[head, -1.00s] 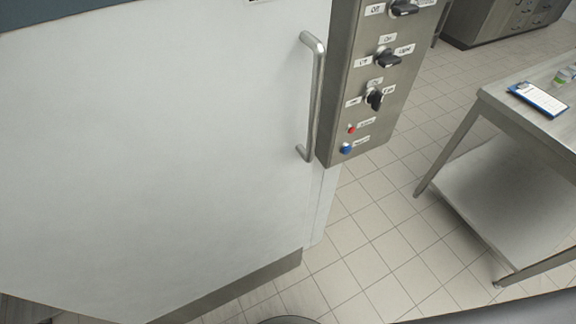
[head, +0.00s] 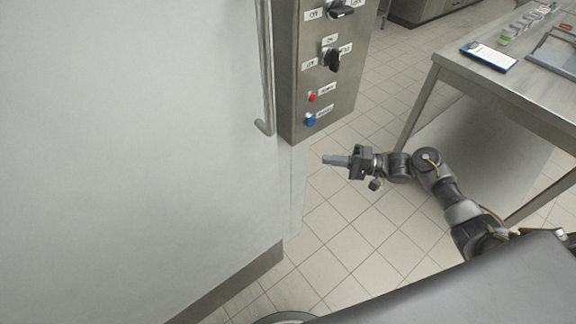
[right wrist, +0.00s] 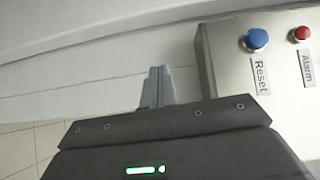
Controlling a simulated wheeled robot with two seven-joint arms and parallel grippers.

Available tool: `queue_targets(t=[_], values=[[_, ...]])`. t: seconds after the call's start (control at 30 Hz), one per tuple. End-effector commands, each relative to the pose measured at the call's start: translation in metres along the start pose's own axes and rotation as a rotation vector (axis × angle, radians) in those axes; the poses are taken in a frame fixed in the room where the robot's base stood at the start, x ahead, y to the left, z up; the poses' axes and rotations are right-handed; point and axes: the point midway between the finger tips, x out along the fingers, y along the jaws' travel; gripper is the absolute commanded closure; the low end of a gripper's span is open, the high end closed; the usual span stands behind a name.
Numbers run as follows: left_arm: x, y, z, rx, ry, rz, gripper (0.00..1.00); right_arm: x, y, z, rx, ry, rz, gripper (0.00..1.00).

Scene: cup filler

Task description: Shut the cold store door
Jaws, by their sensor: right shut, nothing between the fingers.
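The cold store door (head: 130,150) is a large white panel filling the left of the head view, with a vertical metal bar handle (head: 266,75) near its right edge. I cannot tell whether a gap is left at that edge. My right gripper (head: 324,159) is shut and empty, its fingers pointing left, apart from the door and right of its edge. In the right wrist view its closed fingers (right wrist: 157,87) point at pale panels beside the control box. My left gripper is not in view.
A steel control box (head: 325,80) with dark knobs, a red button (head: 312,97) and a blue button (head: 310,119) is right of the handle. A steel table (head: 480,80) bearing a clipboard (head: 489,56) stands at right. Tiled floor is clear between.

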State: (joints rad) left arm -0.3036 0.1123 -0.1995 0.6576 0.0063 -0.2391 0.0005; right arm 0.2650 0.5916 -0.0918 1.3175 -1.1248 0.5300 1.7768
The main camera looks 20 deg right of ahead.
Motion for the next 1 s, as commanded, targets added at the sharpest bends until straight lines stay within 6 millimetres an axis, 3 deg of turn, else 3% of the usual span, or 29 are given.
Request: queue_targets(t=[0.1,0.37,0.87,1.0], values=[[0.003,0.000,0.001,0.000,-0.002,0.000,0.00,-0.002,-0.014,0.002,0.036,-0.040,-0.016,1.00],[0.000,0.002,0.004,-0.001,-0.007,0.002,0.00,0.007,-0.017,0.003,0.042,-0.043,-0.020,1.00],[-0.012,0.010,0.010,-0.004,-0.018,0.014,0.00,0.102,-0.019,0.007,0.042,-0.041,-0.019,1.00],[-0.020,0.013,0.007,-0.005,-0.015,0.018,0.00,0.114,-0.020,0.024,0.042,-0.041,-0.018,1.00]])
